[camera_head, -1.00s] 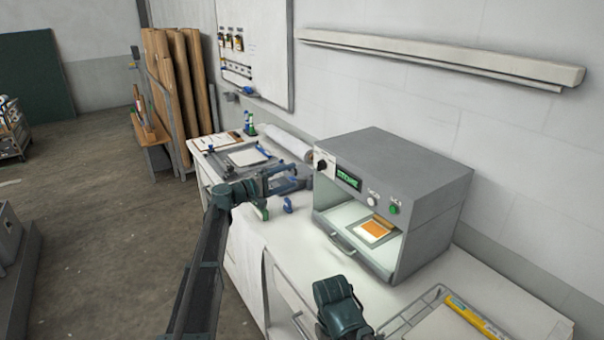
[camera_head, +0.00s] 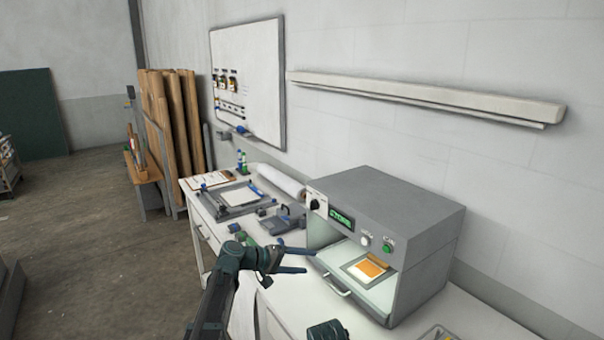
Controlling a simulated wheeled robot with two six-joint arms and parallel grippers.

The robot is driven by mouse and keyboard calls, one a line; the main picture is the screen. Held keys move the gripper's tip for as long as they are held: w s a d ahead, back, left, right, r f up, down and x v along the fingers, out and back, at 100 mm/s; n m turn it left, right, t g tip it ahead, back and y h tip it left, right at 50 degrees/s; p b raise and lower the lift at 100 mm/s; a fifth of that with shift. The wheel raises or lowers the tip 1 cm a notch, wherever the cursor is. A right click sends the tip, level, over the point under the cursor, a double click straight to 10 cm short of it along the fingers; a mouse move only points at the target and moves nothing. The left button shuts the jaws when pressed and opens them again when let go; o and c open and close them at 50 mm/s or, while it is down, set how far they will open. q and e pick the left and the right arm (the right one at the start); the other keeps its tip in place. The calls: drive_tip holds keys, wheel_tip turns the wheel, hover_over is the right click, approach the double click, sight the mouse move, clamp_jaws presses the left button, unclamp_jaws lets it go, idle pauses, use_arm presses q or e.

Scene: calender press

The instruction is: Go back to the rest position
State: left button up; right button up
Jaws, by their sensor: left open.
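My left gripper (camera_head: 305,260) is open and empty in the head view. Its two fingers point right, in front of the grey press (camera_head: 405,225), and its arm comes up from the bottom. The press stands on the white bench with its front open; a sheet with an orange patch (camera_head: 368,268) lies on its pale tray. A dark part of my right arm shows at the bottom edge; its gripper fingers are out of view.
A framed board (camera_head: 232,207), a grey-blue device (camera_head: 282,220) and a white roll (camera_head: 280,180) are on the bench left of the press. A wire tray (camera_head: 436,333) shows at the bottom right. Open floor (camera_head: 120,240) lies to the left.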

use_arm(q)
drive_tip(key=s+d+f+m+g+y, duration=0.1)
drive_tip(key=s+f, duration=0.2)
drive_tip(key=s, duration=0.3)
drive_tip(key=s+d+f+m+g+y, duration=0.1)
drive_tip(key=s+f+g+y, duration=0.1)
drive_tip(key=s, duration=0.4)
drive_tip(key=s+d+f+m+g+y, duration=0.1)
drive_tip(key=s+d+f+m+y, duration=0.1)
drive_tip(key=s+f, duration=0.2)
drive_tip(key=shift+s+f+g, duration=0.15)
drive_tip(key=shift+s+f, duration=0.05)
drive_tip(key=shift+s, duration=0.25)
drive_tip(key=shift+s+f+g, duration=0.15)
drive_tip(key=shift+s+f, duration=0.05)
drive_tip(key=shift+s, duration=0.25)
drive_tip(key=s+a+f+m+y, duration=0.1)
drive_tip(key=s+a+f+y, duration=0.1)
drive_tip(key=s+a+y, duration=0.2)
drive_tip(key=s+a+f+m+g+y, duration=0.1)
drive_tip(key=s+a+y, duration=0.3)
drive_tip(key=s, duration=0.7)
drive_tip(key=shift+s+a+f+m+y, duration=0.25)
drive_tip(key=shift+f+m+y, duration=0.25)
drive_tip(key=shift+f, duration=0.1)
